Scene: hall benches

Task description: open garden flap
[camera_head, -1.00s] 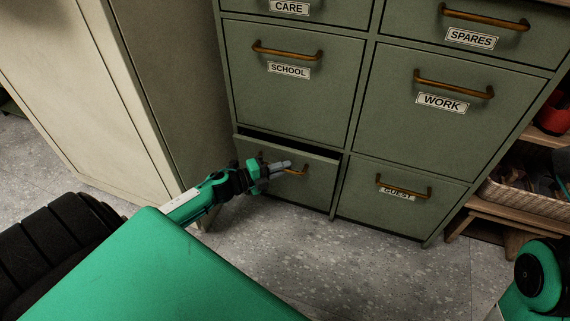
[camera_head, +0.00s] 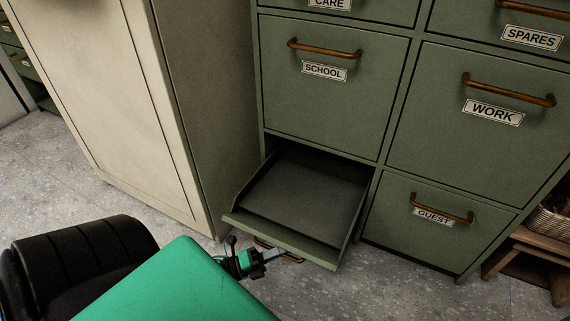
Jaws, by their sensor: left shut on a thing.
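The garden flap (camera_head: 280,241) is the bottom-left front of the green cabinet, under the one labelled SCHOOL. My left gripper (camera_head: 283,256) is at the flap's outer side, low down, shut on the flap's brass handle (camera_head: 264,243), which is mostly hidden. My right gripper is out of view.
The GUEST front (camera_head: 418,222) to the right is closed, as are the SCHOOL (camera_head: 333,85) and WORK (camera_head: 480,120) fronts. A beige cabinet (camera_head: 120,110) stands close on the left. A wooden shelf (camera_head: 540,250) with a basket is at the far right.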

